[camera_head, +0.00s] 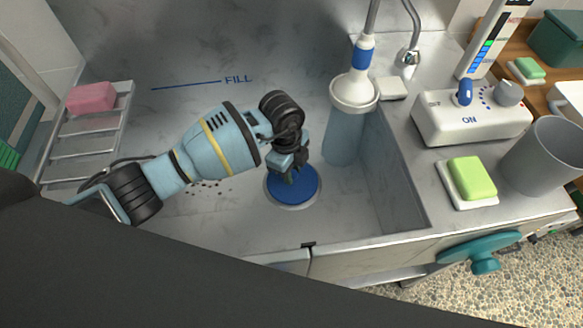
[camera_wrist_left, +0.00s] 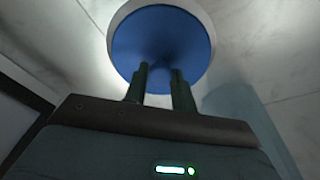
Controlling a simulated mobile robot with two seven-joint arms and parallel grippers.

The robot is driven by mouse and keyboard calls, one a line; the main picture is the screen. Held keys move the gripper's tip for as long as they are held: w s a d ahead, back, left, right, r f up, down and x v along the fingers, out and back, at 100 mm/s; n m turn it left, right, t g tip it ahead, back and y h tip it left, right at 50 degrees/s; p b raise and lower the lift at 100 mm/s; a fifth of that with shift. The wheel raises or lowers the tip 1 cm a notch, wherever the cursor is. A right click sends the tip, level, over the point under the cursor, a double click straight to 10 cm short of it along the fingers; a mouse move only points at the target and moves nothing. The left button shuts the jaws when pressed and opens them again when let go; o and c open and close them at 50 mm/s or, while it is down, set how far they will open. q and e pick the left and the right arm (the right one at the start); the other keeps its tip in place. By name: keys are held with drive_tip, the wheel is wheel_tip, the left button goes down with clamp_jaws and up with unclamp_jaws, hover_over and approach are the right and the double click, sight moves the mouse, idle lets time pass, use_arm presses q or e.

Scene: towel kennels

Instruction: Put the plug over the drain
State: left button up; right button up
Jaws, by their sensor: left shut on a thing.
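The blue round plug (camera_head: 308,190) is at the drain (camera_head: 277,203) in the tub floor, with the drain's pale rim showing around it. My left gripper (camera_head: 291,177) is above the plug, its fingers at the plug's middle and shut on it. In the left wrist view the blue plug (camera_wrist_left: 160,38) lies beyond the fingertips of my left gripper (camera_wrist_left: 159,72), with a pale ring around it. The part between the fingers is dark and hard to make out. I cannot tell whether the plug sits fully flat. My right gripper is not in view.
A white control box (camera_head: 470,122), green soap (camera_head: 472,178) and grey cup (camera_head: 543,155) stand on the right ledge.

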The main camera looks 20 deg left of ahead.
use_arm(q)
drive_tip(key=shift+f, duration=0.2)
idle(0.7)
drive_tip(key=o, duration=1.1)
drive_tip(key=shift+w+a+r+p, duration=0.1)
drive_tip(key=shift+a+r+p, duration=0.1)
drive_tip(key=shift+r, duration=1.1)
drive_tip(key=shift+a+r+p, duration=0.1)
drive_tip(key=shift+r+p, duration=0.15)
drive_tip(key=shift+r, duration=1.05)
drive_tip(key=shift+w+a+r+p, duration=0.1)
drive_tip(key=shift+a+r+p, duration=0.1)
drive_tip(key=shift+r, duration=1.1)
